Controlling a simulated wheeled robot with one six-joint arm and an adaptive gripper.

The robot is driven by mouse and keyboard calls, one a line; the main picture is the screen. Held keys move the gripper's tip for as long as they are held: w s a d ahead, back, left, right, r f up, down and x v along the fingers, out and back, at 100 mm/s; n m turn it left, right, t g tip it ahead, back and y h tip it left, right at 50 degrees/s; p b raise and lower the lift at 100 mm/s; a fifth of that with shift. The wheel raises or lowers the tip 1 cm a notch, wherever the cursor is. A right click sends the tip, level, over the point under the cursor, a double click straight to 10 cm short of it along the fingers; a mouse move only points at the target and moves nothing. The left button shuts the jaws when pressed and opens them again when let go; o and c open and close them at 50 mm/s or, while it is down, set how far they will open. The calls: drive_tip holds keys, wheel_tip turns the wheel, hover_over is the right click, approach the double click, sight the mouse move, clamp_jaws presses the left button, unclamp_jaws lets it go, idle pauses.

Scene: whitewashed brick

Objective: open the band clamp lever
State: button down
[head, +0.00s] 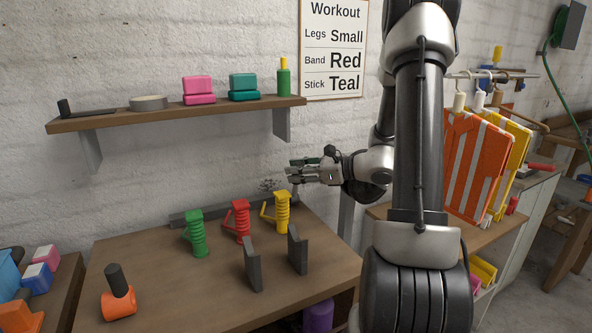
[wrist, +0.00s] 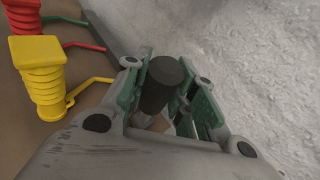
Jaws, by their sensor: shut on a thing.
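My gripper (head: 296,172) is above the back right corner of the wooden bench in the head view. In the wrist view its green-padded fingers (wrist: 166,64) are closed on a dark, upright cylindrical grip (wrist: 160,84), which looks like the handle of the band clamp lever. The pads lie on either side of it.
Red (head: 242,222) and green (head: 195,234) ribbed pieces stand further left on the bench (head: 190,285). Two dark upright plates (head: 252,266) stand in front. An orange piece with a black post (head: 118,303) is at front left. A loaded shelf (head: 180,113) hangs above.

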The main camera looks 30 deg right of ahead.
drive_tip(key=c, duration=1.1)
unclamp_jaws()
drive_tip(key=shift+c, duration=0.2)
wheel_tip(320, 180, up, 10)
